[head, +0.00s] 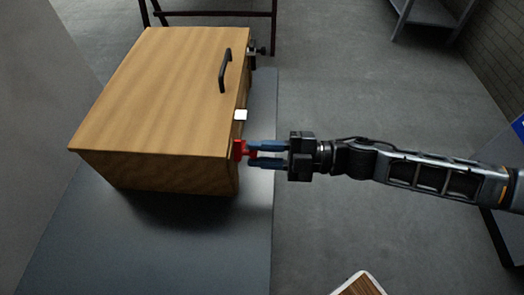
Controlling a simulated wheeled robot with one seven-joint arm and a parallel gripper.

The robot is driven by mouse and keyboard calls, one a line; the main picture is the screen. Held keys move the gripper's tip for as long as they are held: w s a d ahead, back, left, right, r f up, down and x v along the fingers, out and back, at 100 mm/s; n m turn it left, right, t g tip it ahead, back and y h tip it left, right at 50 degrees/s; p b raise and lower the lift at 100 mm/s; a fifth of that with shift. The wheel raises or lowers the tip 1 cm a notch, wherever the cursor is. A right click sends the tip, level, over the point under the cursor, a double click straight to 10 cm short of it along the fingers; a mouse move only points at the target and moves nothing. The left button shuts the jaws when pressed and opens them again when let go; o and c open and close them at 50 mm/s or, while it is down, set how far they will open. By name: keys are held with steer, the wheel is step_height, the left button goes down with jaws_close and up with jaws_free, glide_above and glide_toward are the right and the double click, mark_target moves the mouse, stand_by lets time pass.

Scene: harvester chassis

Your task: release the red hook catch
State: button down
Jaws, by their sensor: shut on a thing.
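The red hook catch (239,150) is on the right side of a wooden box (165,85), near the box's front right corner. My gripper (255,154) reaches in from the right, its two blue fingers pointing left at the catch. The fingers are shut on a red part of the catch, with a little red showing between their tips. A small white plate (240,115) sits on the box edge just behind the catch. The fingers hide some of the catch, and I cannot tell whether it is hooked.
The box stands on a grey table (190,245). A black handle (225,70) is on its top, and a dark fitting (257,50) sticks out at its far right edge. A wood-topped item (358,286) shows at the bottom. The floor right of the table is mostly clear.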

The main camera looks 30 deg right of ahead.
steer(key=c, duration=1)
jaws_free()
steer(key=b+v, duration=0.1)
steer(key=v, duration=0.7)
steer(key=shift+a, duration=0.1)
